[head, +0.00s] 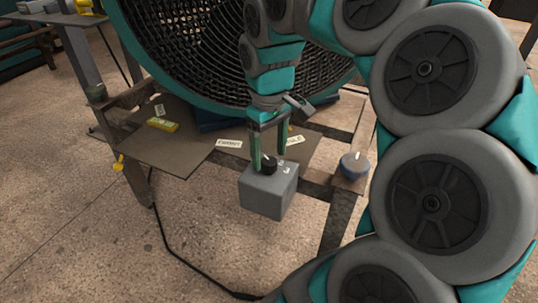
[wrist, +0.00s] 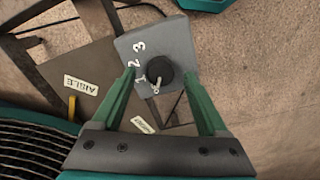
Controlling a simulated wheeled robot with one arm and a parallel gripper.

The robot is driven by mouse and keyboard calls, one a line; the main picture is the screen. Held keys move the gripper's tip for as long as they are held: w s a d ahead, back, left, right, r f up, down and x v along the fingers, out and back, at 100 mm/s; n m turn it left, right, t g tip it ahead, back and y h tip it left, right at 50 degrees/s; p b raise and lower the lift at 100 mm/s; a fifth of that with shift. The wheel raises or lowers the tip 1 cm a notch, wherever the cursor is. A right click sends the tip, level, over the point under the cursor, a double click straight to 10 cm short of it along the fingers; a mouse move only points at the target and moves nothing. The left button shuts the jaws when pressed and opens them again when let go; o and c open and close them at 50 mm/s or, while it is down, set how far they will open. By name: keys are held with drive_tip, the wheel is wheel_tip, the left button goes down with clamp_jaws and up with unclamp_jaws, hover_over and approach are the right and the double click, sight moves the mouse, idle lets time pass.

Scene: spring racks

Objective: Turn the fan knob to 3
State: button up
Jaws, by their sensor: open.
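The fan knob (head: 269,161) is a small black knob on top of a grey box (head: 266,196). It also shows in the wrist view (wrist: 160,80), with white digits 3, 2 and 1 along its left side and a pale mark on its lower left. I cannot tell for sure which digit the mark points to. My gripper (head: 269,157) points down over the box, its green fingers open on either side of the knob. In the wrist view, the fingertips (wrist: 158,77) lie left and right of the knob with gaps visible. The large teal-rimmed fan (head: 215,55) stands behind.
A brown panel (head: 165,150) on the metal frame carries paper labels (head: 229,143) and a yellow item (head: 163,125). A blue round object (head: 354,165) sits right of the box. A black cable (head: 185,255) runs along the floor. Open floor lies at the left.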

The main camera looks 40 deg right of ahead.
drive_tip(key=shift+f, duration=0.8)
clamp_jaws()
